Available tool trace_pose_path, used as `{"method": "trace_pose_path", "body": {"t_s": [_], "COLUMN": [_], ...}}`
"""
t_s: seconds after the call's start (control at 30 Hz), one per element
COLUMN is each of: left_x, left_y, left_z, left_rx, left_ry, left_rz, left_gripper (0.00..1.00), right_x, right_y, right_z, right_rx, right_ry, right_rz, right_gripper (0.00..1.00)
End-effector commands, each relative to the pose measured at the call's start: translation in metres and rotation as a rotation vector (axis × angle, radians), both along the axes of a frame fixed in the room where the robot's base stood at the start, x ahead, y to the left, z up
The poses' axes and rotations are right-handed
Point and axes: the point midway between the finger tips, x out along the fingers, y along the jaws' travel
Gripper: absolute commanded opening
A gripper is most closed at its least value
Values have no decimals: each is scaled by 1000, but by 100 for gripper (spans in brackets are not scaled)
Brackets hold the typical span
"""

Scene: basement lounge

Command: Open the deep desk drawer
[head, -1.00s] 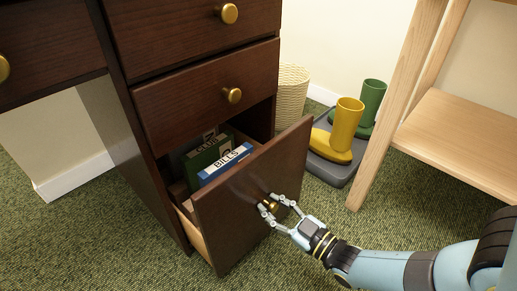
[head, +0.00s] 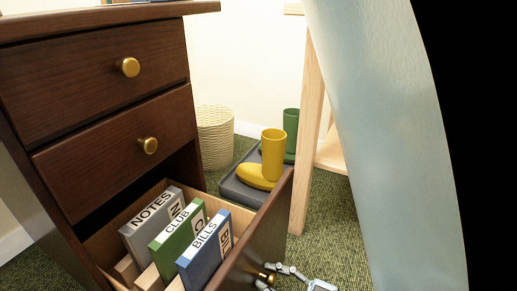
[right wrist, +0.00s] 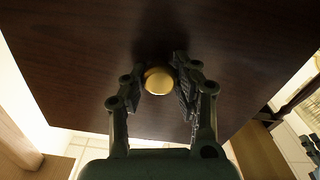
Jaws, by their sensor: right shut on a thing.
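The deep desk drawer (head: 262,232) is the lowest in the dark wood desk and stands well open. Its front panel fills the right wrist view (right wrist: 75,55). Inside are upright binders: grey NOTES (head: 150,217), green CLUB (head: 176,240) and blue BILLS (head: 204,256). My right gripper (head: 272,277) is shut on the drawer's brass knob (right wrist: 158,80), its fingers on either side of it. The lower part of the drawer is cut off by the head view's bottom edge. My left gripper is not in view.
Two shut drawers with brass knobs (head: 148,145) sit above. Behind are a woven basket (head: 214,137) and a grey tray (head: 236,190) with yellow boots (head: 272,155) and green boots (head: 291,122). A light wooden leg (head: 303,150) stands right. My arm hides the far right.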

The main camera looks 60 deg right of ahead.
Motion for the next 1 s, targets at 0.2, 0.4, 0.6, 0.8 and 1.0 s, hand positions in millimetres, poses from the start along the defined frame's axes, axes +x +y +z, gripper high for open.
{"method": "trace_pose_path", "body": {"t_s": [0.2,0.4,0.6,0.8,1.0], "left_x": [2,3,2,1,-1], "left_y": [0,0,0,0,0], "left_z": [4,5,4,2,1], "left_rx": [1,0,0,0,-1], "left_ry": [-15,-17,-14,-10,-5], "left_rz": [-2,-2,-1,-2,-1], "left_gripper": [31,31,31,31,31], "right_x": [-7,-7,-7,-6,-7], "right_y": [0,0,0,0,0], "right_z": [-1,-1,-1,-1,0], "right_rx": [0,0,0,0,0], "right_ry": [2,2,3,1,1], "right_rz": [1,1,1,1,1], "right_gripper": [0,0,37,55,55]}}
